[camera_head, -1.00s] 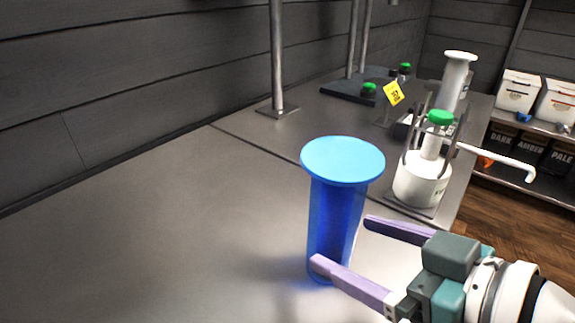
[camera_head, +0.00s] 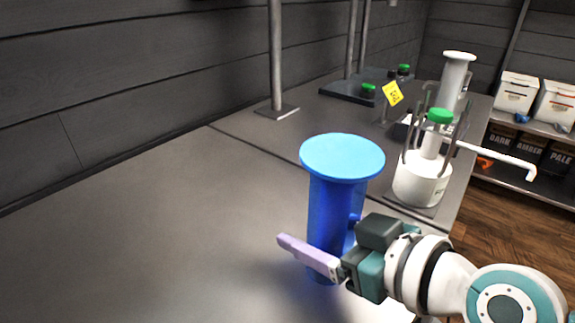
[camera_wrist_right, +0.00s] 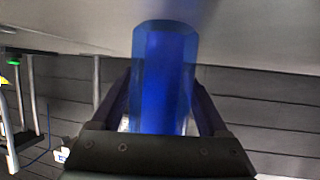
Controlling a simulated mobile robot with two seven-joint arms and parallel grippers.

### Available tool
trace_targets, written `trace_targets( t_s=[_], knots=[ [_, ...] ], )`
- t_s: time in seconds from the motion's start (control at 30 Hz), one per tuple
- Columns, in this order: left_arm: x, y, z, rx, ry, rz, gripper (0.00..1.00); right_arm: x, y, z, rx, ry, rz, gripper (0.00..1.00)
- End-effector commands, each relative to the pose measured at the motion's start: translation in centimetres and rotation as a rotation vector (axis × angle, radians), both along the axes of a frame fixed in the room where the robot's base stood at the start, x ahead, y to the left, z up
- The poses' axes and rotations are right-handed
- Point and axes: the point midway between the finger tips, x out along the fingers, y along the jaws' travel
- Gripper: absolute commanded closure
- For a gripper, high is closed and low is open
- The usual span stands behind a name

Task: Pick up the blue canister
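The blue canister (camera_head: 334,205) stands upright on the grey worktop, with a wide round top and a narrower body. My right gripper (camera_head: 310,257) is around its body, below the top. One lavender finger passes in front of the canister; the other is hidden behind it in the head view. In the right wrist view the canister (camera_wrist_right: 165,80) stands between the two dark-looking fingers, with a gap showing near the finger bases. The gripper looks open; contact at the fingers cannot be told. My left gripper is in neither view.
A white flask with a green cap (camera_head: 422,178) stands in a metal stand behind and right of the canister. A white cylinder (camera_head: 456,80) and a yellow tag (camera_head: 392,93) are farther back. The worktop (camera_head: 150,240) left of the canister is clear; shelves hold white boxes (camera_head: 516,92).

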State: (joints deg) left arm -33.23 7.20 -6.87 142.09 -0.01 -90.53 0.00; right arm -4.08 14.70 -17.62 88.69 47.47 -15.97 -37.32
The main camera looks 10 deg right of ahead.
Motion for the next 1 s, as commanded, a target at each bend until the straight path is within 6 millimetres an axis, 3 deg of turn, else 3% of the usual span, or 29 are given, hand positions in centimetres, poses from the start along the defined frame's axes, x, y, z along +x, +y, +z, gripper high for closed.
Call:
trace_targets(
  t_s=[0.07,0.67,1.0],
  knots=[
    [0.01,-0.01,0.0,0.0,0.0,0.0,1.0,-0.02,-0.02,0.0,0.0,0.0,0.0,0.33],
    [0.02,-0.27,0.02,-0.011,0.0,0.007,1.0,-0.01,-0.04,0.0,0.0,0.0,-0.001,1.0],
    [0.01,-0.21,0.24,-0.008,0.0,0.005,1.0,0.04,0.0,0.41,0.0,-0.003,-0.001,1.0]
  ],
)
